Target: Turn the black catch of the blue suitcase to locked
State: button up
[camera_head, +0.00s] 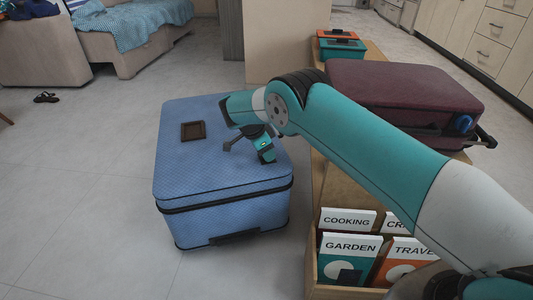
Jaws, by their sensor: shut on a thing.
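The blue suitcase (225,190) lies flat on the floor at centre left in the head view, with its lid closed. A dark square plate (193,131) is on its top, towards the left. A dark carry handle (234,238) is on its near side. My gripper (262,150) is low at the right part of the lid, shut on the black catch. The gripper hides the catch, so I cannot tell which way the catch is turned.
A wooden bench (341,180) stands right of the suitcase. It bears a maroon suitcase (400,90), teal and orange boxes (342,47) and a book box with several labelled books (350,247). A sofa (130,45) is at the back left. The floor at left is mostly clear.

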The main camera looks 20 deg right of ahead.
jog(key=shift+f+m, duration=0.1)
jog(key=shift+m, duration=0.5)
jog(key=shift+g, duration=0.3)
jog(key=o, duration=0.9)
